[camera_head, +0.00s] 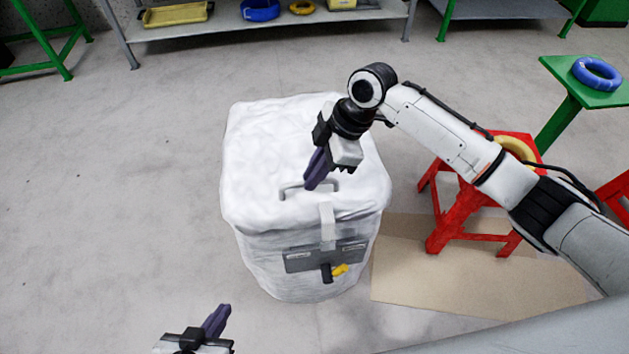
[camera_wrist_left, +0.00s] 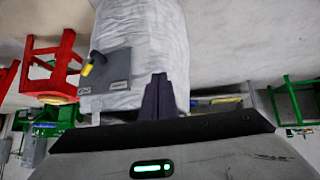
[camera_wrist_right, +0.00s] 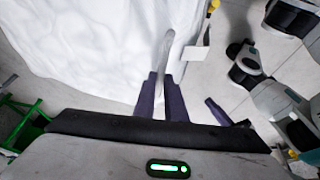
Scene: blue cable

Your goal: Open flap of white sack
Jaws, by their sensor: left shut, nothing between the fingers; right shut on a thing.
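The white sack (camera_head: 260,150) stands upright on the floor with its flap (camera_head: 290,115) lying closed over the top. A strap (camera_head: 327,222) hangs from the flap's front edge down to a grey plate (camera_head: 300,261) with a black and yellow latch (camera_head: 340,270). My right gripper (camera_head: 308,186) is at the handle (camera_head: 325,187) on the flap; in the right wrist view its fingers (camera_wrist_right: 160,85) are shut on the handle (camera_wrist_right: 167,52). My left gripper (camera_head: 225,308) is shut and empty, low in front of the sack; the left wrist view shows its fingers together (camera_wrist_left: 160,78).
A red stool (camera_head: 470,190) with a yellow coil (camera_head: 515,150) stands right of the sack. Cardboard (camera_head: 470,280) lies on the floor there. A green table (camera_head: 580,85) with a blue coil (camera_head: 597,74) is farther right. A shelf (camera_head: 270,25) is behind. Floor to the left is clear.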

